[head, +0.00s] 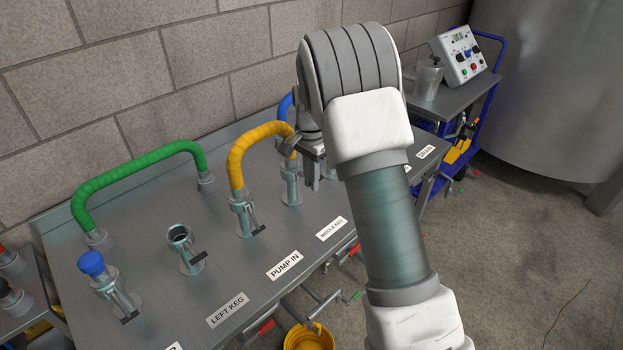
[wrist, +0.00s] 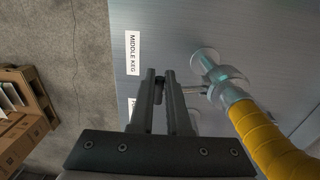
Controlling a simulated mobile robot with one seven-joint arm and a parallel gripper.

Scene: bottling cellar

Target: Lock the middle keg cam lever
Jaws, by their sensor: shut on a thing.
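The middle keg coupling (head: 291,190) stands on the steel bench behind the MIDDLE KEG label (head: 332,229). One end of the yellow hose (head: 240,156) sits on it. In the wrist view the coupling (wrist: 226,90) is right of my gripper (wrist: 160,75). Its cam lever (wrist: 194,89) sticks out sideways from the coupling towards the fingers. My gripper is shut on the lever's dark end, which shows between the fingers. In the head view my gripper (head: 314,170) is just right of the coupling, and the lever is not clearly visible there.
The yellow hose's other end stands behind the PUMP IN label (head: 285,265). An open port (head: 180,235), a green hose (head: 135,172) and a blue-capped coupling (head: 92,264) are farther left. A blue cart (head: 486,75) with a control box (head: 460,55) stands right. A yellow bucket (head: 309,337) is below.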

